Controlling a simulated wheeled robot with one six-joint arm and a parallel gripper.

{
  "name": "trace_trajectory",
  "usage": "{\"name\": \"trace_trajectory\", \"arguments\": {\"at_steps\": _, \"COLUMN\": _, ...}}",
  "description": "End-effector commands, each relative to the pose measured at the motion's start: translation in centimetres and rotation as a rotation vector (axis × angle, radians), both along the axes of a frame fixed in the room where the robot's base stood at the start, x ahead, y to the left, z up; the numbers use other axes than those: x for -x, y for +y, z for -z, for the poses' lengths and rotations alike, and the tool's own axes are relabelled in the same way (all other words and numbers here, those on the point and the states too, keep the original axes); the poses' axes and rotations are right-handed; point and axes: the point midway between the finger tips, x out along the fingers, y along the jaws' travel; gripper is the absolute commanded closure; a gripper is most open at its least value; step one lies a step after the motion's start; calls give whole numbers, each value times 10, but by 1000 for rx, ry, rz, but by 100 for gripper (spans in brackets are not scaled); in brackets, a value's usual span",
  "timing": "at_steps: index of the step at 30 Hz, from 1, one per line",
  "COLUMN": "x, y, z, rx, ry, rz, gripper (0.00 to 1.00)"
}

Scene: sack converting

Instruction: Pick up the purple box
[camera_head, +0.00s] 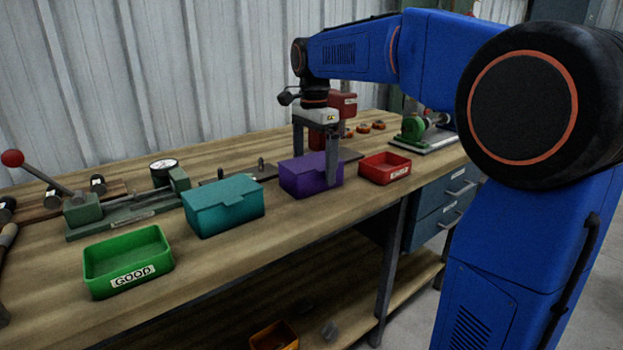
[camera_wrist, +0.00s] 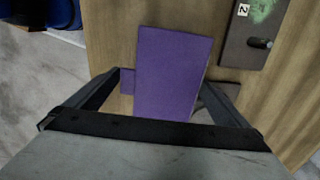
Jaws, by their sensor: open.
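The purple box (camera_head: 311,178) stands closed on the wooden bench, between the teal box and the red tray. It also shows in the wrist view (camera_wrist: 172,75), filling the middle between my fingers. My gripper (camera_head: 316,152) points down over the purple box, with its fingers apart at either side of it. In the wrist view my gripper (camera_wrist: 165,105) is open, and the box lies between the two fingers. I cannot tell whether either finger touches the box. The far finger is partly hidden by the box in the head view.
A teal box (camera_head: 224,207) stands left of the purple box and a red tray (camera_head: 385,168) close to its right. A green tray (camera_head: 128,262) labelled GOOD sits near the front edge. A fixture with a dial (camera_head: 163,168) and a red press (camera_head: 343,103) stand behind.

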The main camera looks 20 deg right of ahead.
Motion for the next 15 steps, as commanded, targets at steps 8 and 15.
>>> {"name": "trace_trajectory", "arguments": {"at_steps": 8, "x": 0, "y": 0, "z": 1, "rx": 0, "ry": 0, "rz": 0, "gripper": 10}}
{"name": "trace_trajectory", "arguments": {"at_steps": 15, "x": 0, "y": 0, "z": 0, "rx": 0, "ry": -1, "rz": 0, "gripper": 43}}
